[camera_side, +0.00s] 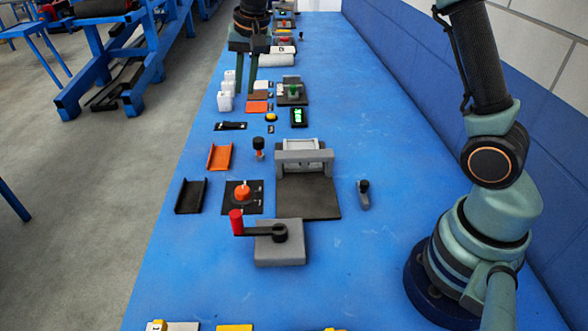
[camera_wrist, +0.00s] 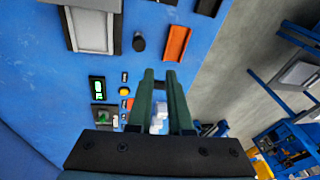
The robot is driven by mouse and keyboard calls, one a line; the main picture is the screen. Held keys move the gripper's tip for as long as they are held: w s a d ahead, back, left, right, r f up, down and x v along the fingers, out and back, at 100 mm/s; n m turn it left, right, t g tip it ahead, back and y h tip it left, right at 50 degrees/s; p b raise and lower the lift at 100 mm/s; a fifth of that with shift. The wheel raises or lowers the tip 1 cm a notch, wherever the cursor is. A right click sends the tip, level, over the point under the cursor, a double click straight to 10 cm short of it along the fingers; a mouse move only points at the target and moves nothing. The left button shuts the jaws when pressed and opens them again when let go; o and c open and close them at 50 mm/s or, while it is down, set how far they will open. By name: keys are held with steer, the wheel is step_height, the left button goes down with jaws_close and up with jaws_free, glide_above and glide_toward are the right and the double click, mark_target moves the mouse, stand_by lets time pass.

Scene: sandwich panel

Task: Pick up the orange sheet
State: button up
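A flat orange sheet (camera_side: 257,107) lies on the blue table in the side view, just nearer than a brown block. In the wrist view a small orange patch (camera_wrist: 129,103), likely this sheet, shows beside the left finger, which may hide part of it. An orange channel-shaped piece (camera_side: 220,156) lies nearer; it also shows in the wrist view (camera_wrist: 177,43). My gripper (camera_side: 246,91) points down at the far part of the table, behind the sheet in the picture. In the wrist view its two fingers (camera_wrist: 159,74) are apart with nothing held between them.
White containers (camera_side: 226,92) stand left of the sheet. A small device with a green part (camera_side: 292,92) and a green-lit display (camera_side: 299,116) are to its right. A grey press-like fixture (camera_side: 305,165) stands nearer.

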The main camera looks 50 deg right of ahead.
steer(key=w+f+m+g, duration=0.1)
steer(key=w+f+m, duration=0.2)
steer(key=w+f, duration=0.5)
glide_above(230, 154)
steer(key=f, duration=0.8)
steer(key=shift+s+d+f, duration=0.2)
steer(key=shift+s+d, duration=0.05)
steer(key=shift+s, duration=0.15)
steer(key=shift+w+a+f, duration=0.15)
steer(key=shift+f, duration=1.1)
steer(key=shift+w+a+f, duration=0.1)
steer(key=shift+w+f, duration=0.05)
steer(key=shift+f, duration=1.1)
jaws_close()
